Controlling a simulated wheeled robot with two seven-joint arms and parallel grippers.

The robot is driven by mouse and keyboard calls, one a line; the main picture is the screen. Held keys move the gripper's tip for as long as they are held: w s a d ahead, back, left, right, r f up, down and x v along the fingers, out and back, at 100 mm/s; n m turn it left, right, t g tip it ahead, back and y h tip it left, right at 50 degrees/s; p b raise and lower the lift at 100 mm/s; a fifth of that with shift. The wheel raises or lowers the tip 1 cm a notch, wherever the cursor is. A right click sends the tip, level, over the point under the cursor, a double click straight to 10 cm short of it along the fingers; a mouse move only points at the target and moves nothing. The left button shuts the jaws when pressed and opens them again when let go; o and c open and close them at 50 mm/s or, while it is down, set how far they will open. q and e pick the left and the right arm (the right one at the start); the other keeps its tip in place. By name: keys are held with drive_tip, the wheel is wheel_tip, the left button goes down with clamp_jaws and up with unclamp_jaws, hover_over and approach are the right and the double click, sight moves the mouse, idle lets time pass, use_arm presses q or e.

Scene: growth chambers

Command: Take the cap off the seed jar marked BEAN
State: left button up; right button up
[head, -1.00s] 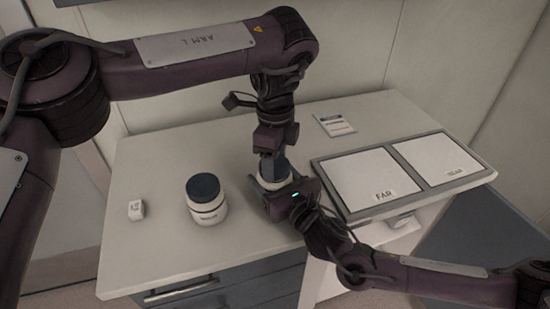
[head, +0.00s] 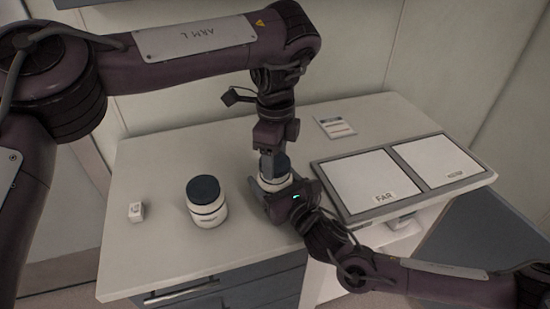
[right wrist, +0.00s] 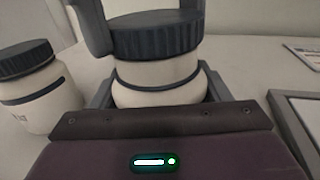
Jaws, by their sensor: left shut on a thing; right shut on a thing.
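A white jar (head: 268,184) with a dark ribbed cap stands between my two grippers on the bench. My left gripper (head: 273,160) comes down from above and is shut on the dark cap (right wrist: 152,38). My right gripper (head: 276,189) is shut on the white jar body (right wrist: 158,73), with a finger on each side in the right wrist view. The cap appears to sit on the jar; I see no clear gap. The label on this jar is hidden. A second white jar (head: 207,208) with a dark cap stands to the left; its label is too small to read.
A grey-framed tray (head: 350,213) with two white panels, one marked FAR, lies on the right. A small white block (head: 136,212) lies at the far left. A printed card (head: 335,127) lies at the back. The bench (head: 160,260) is clear at front left.

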use_arm(q)
drive_tip(key=shift+r, duration=0.4)
drive_tip(key=shift+r, duration=2.05)
use_arm(e)
drive_tip(key=o, duration=1.9)
drive_tip(key=shift+o, duration=0.2)
